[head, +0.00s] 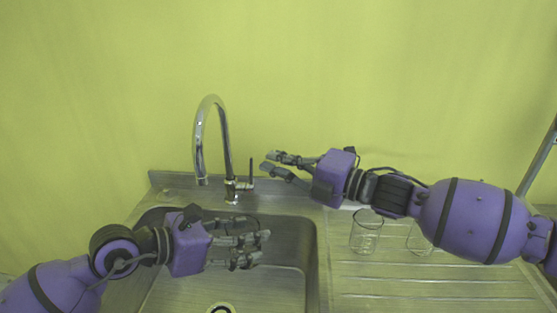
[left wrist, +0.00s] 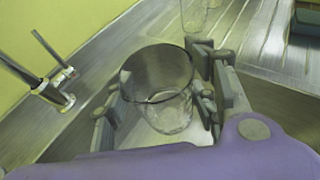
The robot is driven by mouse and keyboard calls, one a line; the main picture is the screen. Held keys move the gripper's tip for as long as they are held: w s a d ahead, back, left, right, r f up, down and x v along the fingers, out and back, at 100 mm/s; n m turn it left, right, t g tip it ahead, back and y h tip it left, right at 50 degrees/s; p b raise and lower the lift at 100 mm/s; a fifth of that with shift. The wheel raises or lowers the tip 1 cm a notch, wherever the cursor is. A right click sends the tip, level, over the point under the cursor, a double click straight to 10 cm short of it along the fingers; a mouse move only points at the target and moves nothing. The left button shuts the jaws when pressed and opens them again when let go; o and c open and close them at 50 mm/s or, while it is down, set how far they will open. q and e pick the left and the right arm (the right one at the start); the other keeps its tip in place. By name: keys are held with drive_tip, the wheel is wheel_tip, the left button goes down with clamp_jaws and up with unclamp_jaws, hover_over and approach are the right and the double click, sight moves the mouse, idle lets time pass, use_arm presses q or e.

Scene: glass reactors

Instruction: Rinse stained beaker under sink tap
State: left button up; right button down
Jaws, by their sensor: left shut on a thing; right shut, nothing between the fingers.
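My left gripper (head: 256,248) is over the sink basin (head: 180,292), shut on a clear glass beaker (left wrist: 160,85). The left wrist view shows the beaker between the fingers; in the head view the fingers mostly hide it. I cannot make out a clear stain on it. The chrome tap (head: 224,140) arches behind the basin, its spout left of the held beaker. The tap's lever (head: 251,174) stands upright at its right. My right gripper (head: 267,161) is shut and empty, just above and right of the lever.
Two clear glass beakers, one in the open (head: 365,238) and one partly behind my right arm (head: 418,242), stand on the ribbed drainboard (head: 400,290) right of the basin. A drain (head: 221,309) shows at the bottom. A yellow-green wall is behind the sink.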

drive_tip(key=shift+r, duration=0.1)
